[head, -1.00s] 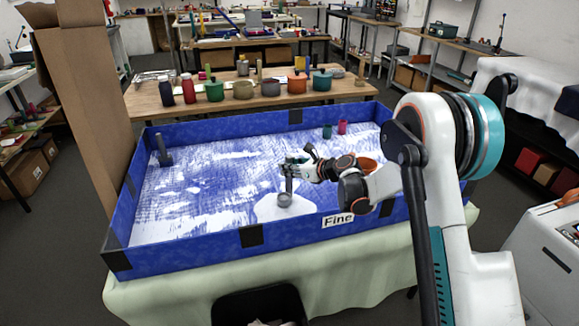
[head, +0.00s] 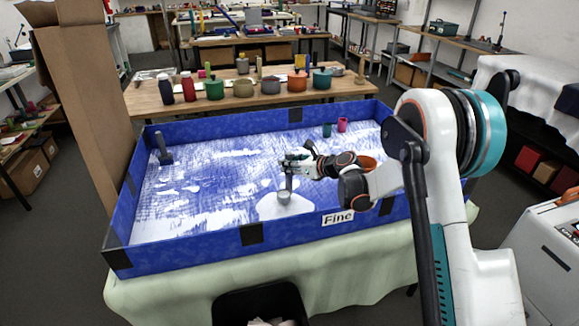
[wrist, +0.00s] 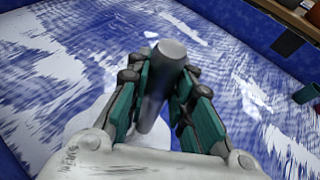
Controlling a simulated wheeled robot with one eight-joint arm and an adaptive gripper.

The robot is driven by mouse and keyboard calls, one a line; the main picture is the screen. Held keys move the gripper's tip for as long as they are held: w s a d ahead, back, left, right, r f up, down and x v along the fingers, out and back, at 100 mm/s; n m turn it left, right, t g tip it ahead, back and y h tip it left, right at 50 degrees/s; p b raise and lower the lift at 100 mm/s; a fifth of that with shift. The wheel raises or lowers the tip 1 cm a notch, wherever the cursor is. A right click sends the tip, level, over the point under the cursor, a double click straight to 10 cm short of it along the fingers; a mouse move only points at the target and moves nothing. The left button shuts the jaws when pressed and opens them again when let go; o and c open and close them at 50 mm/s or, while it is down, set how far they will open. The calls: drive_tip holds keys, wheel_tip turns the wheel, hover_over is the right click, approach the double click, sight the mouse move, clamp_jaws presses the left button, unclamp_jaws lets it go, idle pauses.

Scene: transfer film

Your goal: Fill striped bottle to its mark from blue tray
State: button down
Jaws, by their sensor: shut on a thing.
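The blue tray (head: 190,254) has a "Fine" label on its front wall and white material (head: 275,210) spread in patches over its floor. My gripper (head: 289,163) is over the tray's front middle, shut on the upright grey handle of a scoop (head: 284,197). The scoop's small cup is low over a white patch; I cannot tell whether it touches or what it holds. In the wrist view the grey handle (wrist: 168,62) stands between both fingers (wrist: 158,100). Two bottles, one dark (head: 165,88) and one red (head: 188,87), stand on the table behind; I cannot make out stripes or a mark.
A teal cup (head: 327,130), a pink cup (head: 342,125) and a partly hidden orange bowl (head: 368,163) are at the tray's right. A grey upright tool (head: 163,148) stands at the left. Several lidded pots, including a green one (head: 214,88), line the rear table (head: 140,101). Cardboard (head: 85,110) rises at the left.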

wheel_tip(320, 180, up, 14)
drive_tip(key=p, duration=0.7)
drive_tip(key=shift+r, duration=0.25)
idle(0.4)
